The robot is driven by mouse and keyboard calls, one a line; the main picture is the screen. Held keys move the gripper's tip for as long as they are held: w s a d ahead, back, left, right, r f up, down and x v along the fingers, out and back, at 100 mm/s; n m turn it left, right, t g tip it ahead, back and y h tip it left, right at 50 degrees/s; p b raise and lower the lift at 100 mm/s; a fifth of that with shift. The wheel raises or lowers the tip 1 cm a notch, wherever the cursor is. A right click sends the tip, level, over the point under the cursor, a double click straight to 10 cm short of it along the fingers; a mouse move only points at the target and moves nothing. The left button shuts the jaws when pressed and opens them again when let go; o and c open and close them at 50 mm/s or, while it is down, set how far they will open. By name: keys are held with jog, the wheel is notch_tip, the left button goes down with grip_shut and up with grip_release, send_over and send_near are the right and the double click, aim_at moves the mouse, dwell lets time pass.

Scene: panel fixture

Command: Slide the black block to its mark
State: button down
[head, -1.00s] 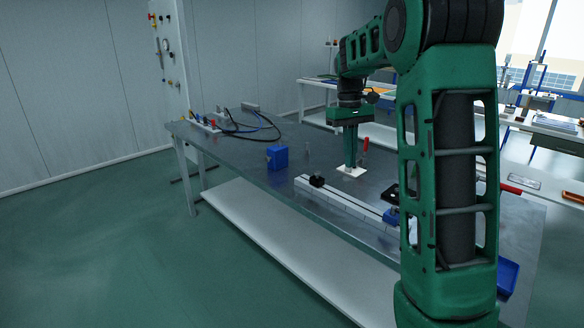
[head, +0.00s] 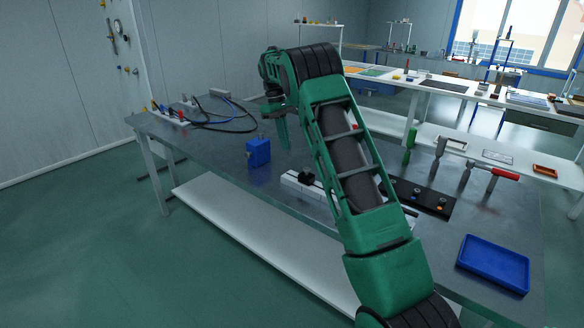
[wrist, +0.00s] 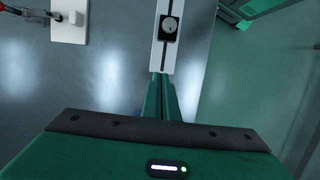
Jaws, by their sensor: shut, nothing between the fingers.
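The black block (head: 307,176) sits on a white rail (head: 291,183) on the metal table; my arm hides the rail's right part in the head view. In the wrist view the block (wrist: 169,28) has a round, pale-faced knob on top and sits over the dark slot of the rail (wrist: 167,62). My gripper (head: 286,146) points down over the table, to the left of and behind the block in the head view. In the wrist view its fingers (wrist: 165,78) are shut and empty, close to the rail's near end and apart from the block. I cannot make out the mark.
A blue block (head: 258,152) stands left of the rail. Cables (head: 235,120) lie at the far left. A white plate (wrist: 68,22) lies beside the rail. A black panel (head: 420,195), upright clamps (head: 468,165) and a blue tray (head: 494,263) occupy the right side.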

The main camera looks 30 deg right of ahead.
aim_at(306, 178)
jog(key=x, duration=0.5)
jog(key=a+x, duration=0.1)
jog(key=x, duration=0.1)
jog(key=shift+f, duration=0.45)
jog(key=s, duration=0.1)
jog(key=s+d, duration=0.1)
jog(key=shift+s+f, duration=0.15)
jog(key=shift+s, duration=0.2)
jog(key=shift+s+d, duration=0.2)
jog(key=shift+s, duration=0.35)
